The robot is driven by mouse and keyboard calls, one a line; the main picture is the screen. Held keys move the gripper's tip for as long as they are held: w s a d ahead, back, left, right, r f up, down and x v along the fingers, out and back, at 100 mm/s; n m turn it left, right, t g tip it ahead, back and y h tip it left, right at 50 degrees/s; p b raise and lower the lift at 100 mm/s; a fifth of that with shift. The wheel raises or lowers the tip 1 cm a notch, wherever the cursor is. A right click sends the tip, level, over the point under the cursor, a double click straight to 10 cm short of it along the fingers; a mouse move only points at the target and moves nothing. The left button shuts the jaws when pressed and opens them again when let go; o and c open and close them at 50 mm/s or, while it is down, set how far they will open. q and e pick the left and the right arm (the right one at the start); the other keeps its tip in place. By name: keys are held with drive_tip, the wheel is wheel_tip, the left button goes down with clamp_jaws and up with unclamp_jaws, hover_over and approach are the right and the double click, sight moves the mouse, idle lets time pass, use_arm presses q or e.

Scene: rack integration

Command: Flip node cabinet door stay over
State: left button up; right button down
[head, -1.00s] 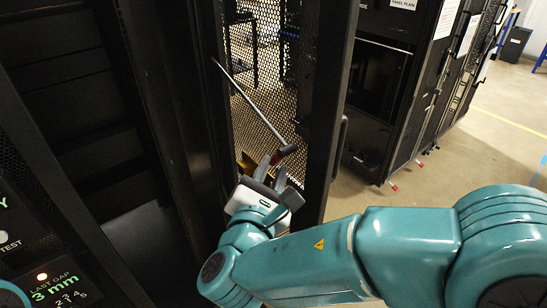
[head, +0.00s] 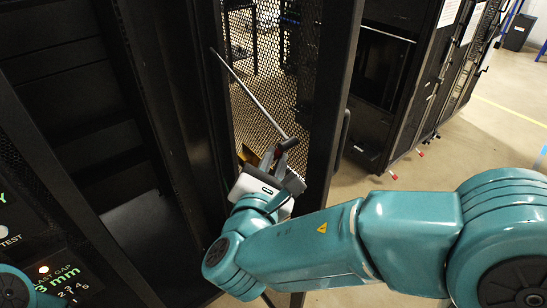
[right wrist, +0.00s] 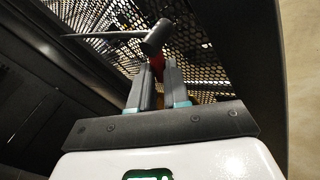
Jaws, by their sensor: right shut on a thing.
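The door stay (head: 248,96) is a thin grey rod with a dark cylindrical head at its lower right end. It slants in front of the perforated cabinet door (head: 262,118), its far end up at the left near the dark frame. My right gripper (head: 283,164) is shut on the stay's head end, just below the dark head. In the right wrist view, the dark head (right wrist: 158,36) sits beyond the fingertips, with a red part (right wrist: 157,64) between them. The rod's contact with the frame is unclear. My left gripper is out of view; only part of that arm shows at lower left.
The door's dark edge (head: 337,75) stands right of the gripper. The open cabinet interior (head: 75,90) is at left, with a display panel (head: 48,275) at lower left. More black cabinets (head: 400,100) stand behind, with clear floor (head: 490,140) at right.

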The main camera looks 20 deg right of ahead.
drive_tip(key=n+g+p, duration=0.2)
drive_tip(key=s+n+g+p, duration=0.1)
drive_tip(key=g+p, duration=0.1)
drive_tip(key=p, duration=0.1)
drive_tip(key=s+n+g+y+p, duration=0.1)
drive_tip(key=n+p, duration=0.1)
drive_tip(key=p, duration=0.1)
drive_tip(key=shift+s+d+r+n+g, duration=0.2)
drive_tip(key=shift+d+n+g, duration=0.1)
drive_tip(key=shift+d+g, duration=0.1)
drive_tip(key=shift+s+d+r+n+g, duration=0.1)
drive_tip(key=shift+s+r+n+g, duration=0.1)
drive_tip(key=shift+n+g, duration=0.5)
drive_tip(key=shift+s+r+n+g, duration=0.2)
drive_tip(key=shift+n+g, duration=0.2)
drive_tip(key=shift+g, duration=0.5)
drive_tip(key=c, duration=1.4)
unclamp_jaws()
drive_tip(key=shift+d, duration=0.1)
